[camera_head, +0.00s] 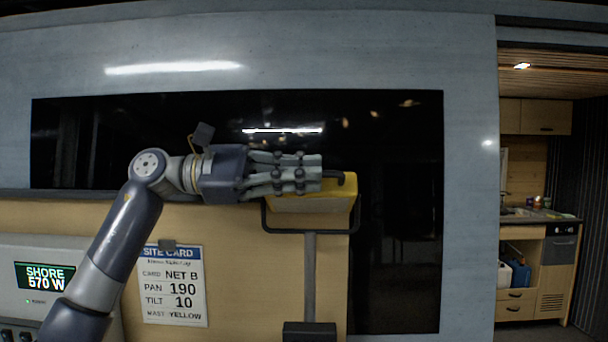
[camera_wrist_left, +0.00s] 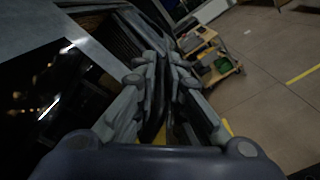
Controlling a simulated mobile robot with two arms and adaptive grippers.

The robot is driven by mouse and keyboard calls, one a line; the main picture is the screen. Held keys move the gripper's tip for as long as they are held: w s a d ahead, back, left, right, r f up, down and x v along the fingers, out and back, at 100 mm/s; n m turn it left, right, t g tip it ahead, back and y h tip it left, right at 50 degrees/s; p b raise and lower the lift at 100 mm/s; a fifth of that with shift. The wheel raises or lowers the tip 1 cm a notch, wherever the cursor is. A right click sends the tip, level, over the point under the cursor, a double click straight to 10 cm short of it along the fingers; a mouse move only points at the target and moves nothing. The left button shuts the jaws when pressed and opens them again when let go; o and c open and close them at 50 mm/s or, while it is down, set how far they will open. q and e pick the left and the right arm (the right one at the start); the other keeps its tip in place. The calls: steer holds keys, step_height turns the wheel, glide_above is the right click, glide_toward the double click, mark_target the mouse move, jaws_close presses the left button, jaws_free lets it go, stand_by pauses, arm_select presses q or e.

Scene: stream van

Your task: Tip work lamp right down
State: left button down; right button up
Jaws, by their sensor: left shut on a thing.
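The work lamp has a yellow head (camera_head: 335,190) in a black U-shaped bracket on a grey post (camera_head: 310,270) in the head view. My left gripper (camera_head: 318,173) reaches across from the left, in front of the lamp's top. In the left wrist view the fingers (camera_wrist_left: 165,75) close around a dark bar, with bits of yellow below. The fingers hide part of the lamp head. My right gripper is not in view.
A site card (camera_head: 174,285) on the wooden panel reads NET B, PAN 190, TILT 10, MAST YELLOW. A grey unit (camera_head: 40,285) at lower left shows SHORE 570 W. A dark window lies behind the lamp. A doorway at right shows a small kitchen cabinet (camera_head: 535,270).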

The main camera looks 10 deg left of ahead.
arm_select(q)
steer(key=shift+d+f, duration=0.1)
steer(key=shift+f, duration=0.3)
steer(key=c, duration=1.7)
jaws_free()
steer(key=shift+s+a+r, duration=0.2)
steer(key=shift+r, duration=0.05)
steer(key=v, duration=1.2)
